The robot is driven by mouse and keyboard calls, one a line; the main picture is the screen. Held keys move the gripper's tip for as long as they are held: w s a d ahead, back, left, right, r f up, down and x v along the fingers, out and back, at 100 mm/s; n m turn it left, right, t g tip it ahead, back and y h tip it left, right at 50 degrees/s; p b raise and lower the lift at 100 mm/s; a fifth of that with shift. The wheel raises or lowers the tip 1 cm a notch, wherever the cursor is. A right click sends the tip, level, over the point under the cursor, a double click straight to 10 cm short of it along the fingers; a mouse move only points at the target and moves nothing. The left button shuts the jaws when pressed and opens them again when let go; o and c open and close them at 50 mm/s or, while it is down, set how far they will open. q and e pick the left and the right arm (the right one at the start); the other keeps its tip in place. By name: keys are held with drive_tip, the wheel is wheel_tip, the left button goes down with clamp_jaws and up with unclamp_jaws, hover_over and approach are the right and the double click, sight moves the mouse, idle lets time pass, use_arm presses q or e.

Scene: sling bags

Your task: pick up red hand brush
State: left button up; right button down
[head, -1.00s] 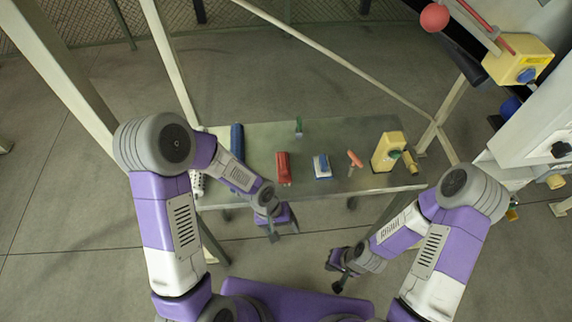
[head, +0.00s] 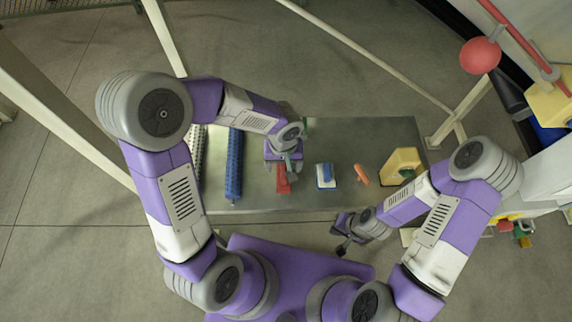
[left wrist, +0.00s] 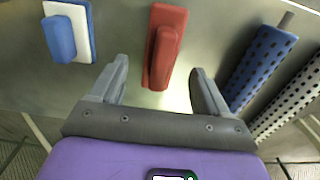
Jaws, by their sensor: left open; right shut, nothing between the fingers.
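The red hand brush (head: 283,184) lies on the metal table (head: 345,135), partly hidden under my left gripper in the head view. In the left wrist view the red brush (left wrist: 163,45) lies between the lines of the two fingers, a little beyond their tips. My left gripper (head: 284,166) is open and empty above the brush; its spread fingers also show in the left wrist view (left wrist: 157,82). My right gripper (head: 338,247) is shut and empty, in front of the table's near edge.
A blue-and-white brush (head: 326,176), an orange-handled tool (head: 361,175) and a yellow object (head: 400,165) lie to the right on the table. A blue perforated roll (head: 234,165) and a white perforated roll (head: 196,155) lie to the left. Bare table lies behind.

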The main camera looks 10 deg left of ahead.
sight(283, 175)
use_arm(q)
drive_tip(key=f+b, duration=0.1)
drive_tip(key=f, duration=0.5)
drive_tip(key=shift+s, duration=0.2)
drive_tip(key=c, duration=1.1)
drive_tip(key=shift+r, duration=0.1)
wheel_tip(283, 175, up, 10)
drive_tip(key=shift+f+p, duration=0.1)
drive_tip(key=shift+p, duration=1.05)
drive_tip(key=o, duration=0.4)
drive_tip(key=shift+c, duration=1.2)
